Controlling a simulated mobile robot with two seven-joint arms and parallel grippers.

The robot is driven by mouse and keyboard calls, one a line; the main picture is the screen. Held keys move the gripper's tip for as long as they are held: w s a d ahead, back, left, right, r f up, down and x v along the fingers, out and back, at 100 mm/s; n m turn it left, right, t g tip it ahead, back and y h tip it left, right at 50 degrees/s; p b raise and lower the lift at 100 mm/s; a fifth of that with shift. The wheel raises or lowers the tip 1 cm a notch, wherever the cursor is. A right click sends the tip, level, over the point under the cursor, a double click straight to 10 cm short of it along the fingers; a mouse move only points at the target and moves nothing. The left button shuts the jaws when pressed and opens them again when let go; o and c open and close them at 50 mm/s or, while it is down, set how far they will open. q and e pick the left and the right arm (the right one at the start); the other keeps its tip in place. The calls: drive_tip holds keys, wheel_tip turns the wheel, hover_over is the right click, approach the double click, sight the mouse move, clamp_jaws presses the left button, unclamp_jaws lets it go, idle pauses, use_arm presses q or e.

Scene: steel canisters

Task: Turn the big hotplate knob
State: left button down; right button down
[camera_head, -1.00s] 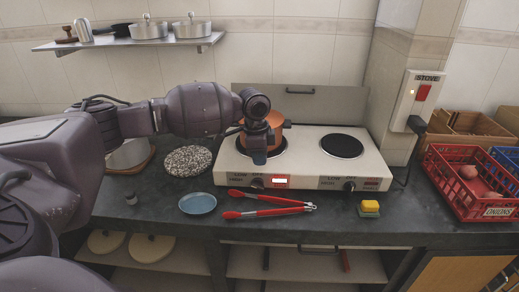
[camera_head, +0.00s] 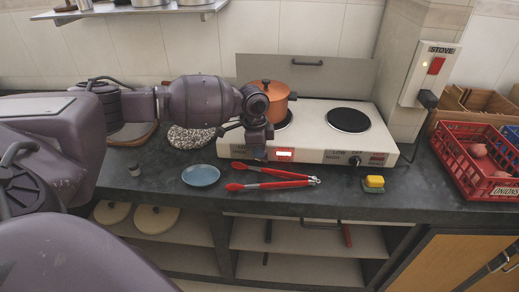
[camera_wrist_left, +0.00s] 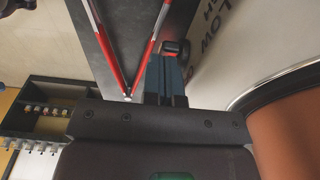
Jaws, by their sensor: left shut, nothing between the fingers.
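The white hotplate unit (camera_head: 315,153) stands on the dark counter, with its knobs on the front panel. An orange lidded pot (camera_head: 275,92) covers most of the left plate; the right plate (camera_head: 349,120) is bare. My left gripper (camera_head: 258,151) is shut and empty, pointing down at the left part of the front panel. It hides the left knob in the head view. In the left wrist view, the shut fingers (camera_wrist_left: 166,78) end right at this black knob (camera_wrist_left: 177,47); contact is unclear. The right knob (camera_head: 356,159) is in plain view. My right gripper is out of view.
Red tongs (camera_head: 272,179) and a blue plate (camera_head: 200,175) lie in front of the unit. A yellow sponge (camera_head: 374,182) sits at the right. A red crate (camera_head: 472,166) stands farther right, below the stove switch (camera_head: 431,73). A speckled round mat (camera_head: 190,137) lies left.

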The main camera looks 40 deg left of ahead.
use_arm(q)
drive_tip(key=shift+s+a+f+t+h+p, duration=0.35)
drive_tip(key=shift+t+h+p, duration=0.1)
drive_tip(key=shift+h, duration=0.15)
drive_tip(key=shift+a+f+t+h, duration=0.15)
drive_tip(key=shift+t+h, duration=0.1)
drive_tip(key=shift+h, duration=0.35)
drive_tip(key=shift+s+a+f+t+h+p, duration=0.15)
drive_tip(key=shift+a+t+h+p, duration=0.05)
drive_tip(key=shift+t+h+p, duration=0.25)
drive_tip(key=shift+s+f, duration=0.15)
drive_tip(key=shift+f, duration=0.15)
